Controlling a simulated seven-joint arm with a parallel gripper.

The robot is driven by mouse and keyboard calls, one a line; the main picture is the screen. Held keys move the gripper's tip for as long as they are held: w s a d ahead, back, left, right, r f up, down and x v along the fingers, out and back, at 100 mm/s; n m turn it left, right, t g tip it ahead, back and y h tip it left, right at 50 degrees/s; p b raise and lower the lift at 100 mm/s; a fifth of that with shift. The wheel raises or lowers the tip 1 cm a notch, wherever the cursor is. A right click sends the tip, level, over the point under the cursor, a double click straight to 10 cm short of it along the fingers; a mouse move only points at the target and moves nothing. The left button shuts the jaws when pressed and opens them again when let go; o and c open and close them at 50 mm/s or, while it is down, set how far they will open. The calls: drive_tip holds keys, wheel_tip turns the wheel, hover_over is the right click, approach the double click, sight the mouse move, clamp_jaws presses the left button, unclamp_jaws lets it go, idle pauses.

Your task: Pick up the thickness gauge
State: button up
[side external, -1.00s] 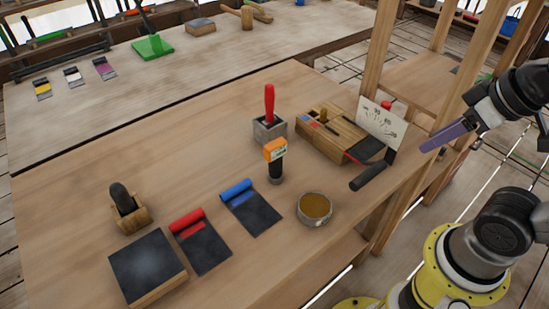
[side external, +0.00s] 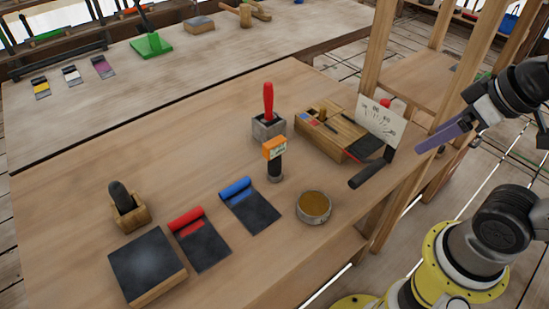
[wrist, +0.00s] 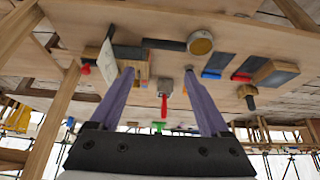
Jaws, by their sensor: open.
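The thickness gauge (side external: 275,160) appears to be the upright tool with an orange head and a dark body. It stands on the workbench between the grey box with the red handle and the round tin. I cannot make it out clearly in the wrist view. My gripper (side external: 428,145), with purple fingers, is at the right, well above and apart from the gauge. In the wrist view my gripper (wrist: 158,72) is open, with nothing held between the fingers.
The wooden block (side external: 340,131) with an upright white card (side external: 382,122) stands on the bench nearer my gripper. A black handle (side external: 366,174) and a round tin (side external: 314,207) are near the bench edge. Blue (side external: 249,205) and red (side external: 200,238) scrapers lie left. Wooden posts (side external: 460,85) rise behind.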

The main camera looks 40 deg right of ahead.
drive_tip(key=w+r+n, duration=0.7)
drive_tip(key=n, duration=0.1)
drive_tip(key=n+g, duration=0.6)
drive_tip(key=n, duration=0.4)
hover_over(274, 141)
wheel_tip(274, 141, down, 14)
drive_tip(key=shift+a+r, duration=0.1)
drive_tip(key=shift+r, duration=0.05)
wheel_tip(274, 141, down, 7)
drive_tip(key=shift+r, duration=0.1)
drive_tip(key=shift+s+f, duration=0.1)
drive_tip(key=shift+f, duration=3)
